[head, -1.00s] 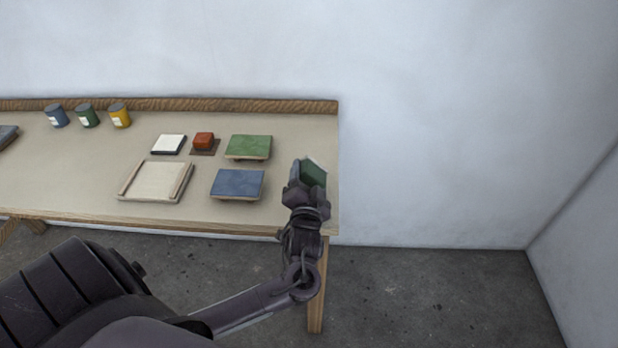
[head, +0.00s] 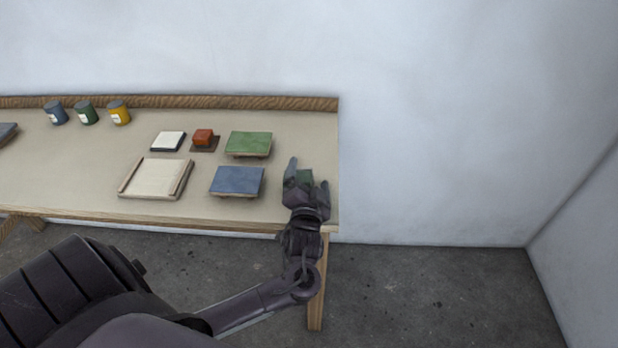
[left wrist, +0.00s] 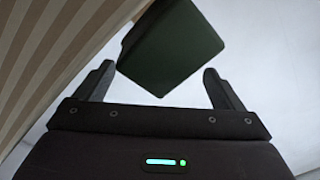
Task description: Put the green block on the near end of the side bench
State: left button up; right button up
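The green block (head: 304,177) is on the bench top at the bench's right end in the head view, partly hidden behind my left gripper (head: 307,178). In the left wrist view the dark green block (left wrist: 172,48) lies just beyond and between the fingertips of my left gripper (left wrist: 160,85). The fingers are spread wide, with gaps to the block on both sides. The side bench (head: 70,173) has a beige top and runs along the wall. My right gripper is not in view.
A blue raised pad (head: 238,181) and a green raised pad (head: 249,143) stand left of my gripper. A wooden tray (head: 155,178), a white pad (head: 168,141), a red block (head: 203,137) and several cans (head: 87,113) are farther left. The floor right of the bench is clear.

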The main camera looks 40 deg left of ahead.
pick_arm(q)
jog(key=shift+r, duration=0.1)
jog(key=shift+r, duration=0.35)
jog(key=shift+s+d+r, duration=0.15)
jog(key=b+v, duration=0.1)
jog(key=v, duration=1)
jog(key=shift+s, duration=0.3)
